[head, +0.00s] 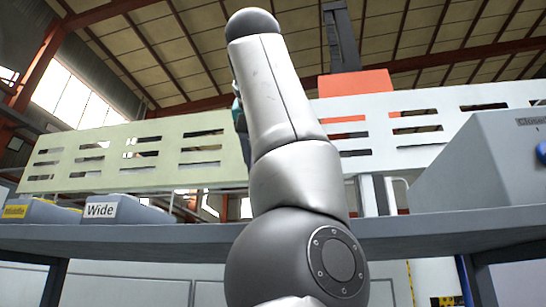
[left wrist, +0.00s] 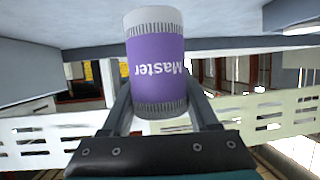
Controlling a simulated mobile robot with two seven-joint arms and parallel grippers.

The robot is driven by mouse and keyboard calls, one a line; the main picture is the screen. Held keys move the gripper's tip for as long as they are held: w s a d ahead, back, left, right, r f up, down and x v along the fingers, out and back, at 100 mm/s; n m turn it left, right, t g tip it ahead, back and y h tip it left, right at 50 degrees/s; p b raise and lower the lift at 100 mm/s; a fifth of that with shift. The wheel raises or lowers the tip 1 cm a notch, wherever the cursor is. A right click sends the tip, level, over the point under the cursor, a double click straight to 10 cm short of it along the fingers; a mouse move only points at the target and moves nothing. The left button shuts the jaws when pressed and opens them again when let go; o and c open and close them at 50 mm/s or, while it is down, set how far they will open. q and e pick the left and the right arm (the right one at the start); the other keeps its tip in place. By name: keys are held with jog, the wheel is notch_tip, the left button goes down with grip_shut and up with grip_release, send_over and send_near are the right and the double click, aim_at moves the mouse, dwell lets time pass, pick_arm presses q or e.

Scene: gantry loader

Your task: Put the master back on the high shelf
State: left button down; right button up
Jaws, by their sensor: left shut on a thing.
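The master (left wrist: 155,65) is a white cylinder with a purple band, its label upside down in the left wrist view. My left gripper (left wrist: 160,105) is shut on it, one finger on each side. In the head view my raised arm covers the master and nearly all of the left gripper; only a teal sliver (head: 238,112) shows beside the arm. A high grey-blue shelf (head: 150,236) crosses the head view behind the arm. A pale surface fills the top of the left wrist view; I cannot tell whether the master touches it. My right gripper is not in view.
On the shelf's left stand grey boxes, one labelled "Wide" (head: 98,211). A large grey box (head: 485,160) stands at the right. Slotted panels, pale green (head: 130,150) and white (head: 440,115), rise behind the shelf. An orange block (head: 355,83) shows above the white panel.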

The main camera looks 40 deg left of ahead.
pick_arm(q)
jog(key=shift+f, duration=2.3)
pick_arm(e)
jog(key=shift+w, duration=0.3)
pick_arm(q)
jog(key=shift+a+f+b, duration=0.1)
jog(key=shift+f+b, duration=0.5)
jog(key=shift+f, duration=0.05)
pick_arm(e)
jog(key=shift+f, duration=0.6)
pick_arm(q)
jog(key=shift+c, duration=0.4)
grip_release()
jog(key=shift+w, duration=0.1)
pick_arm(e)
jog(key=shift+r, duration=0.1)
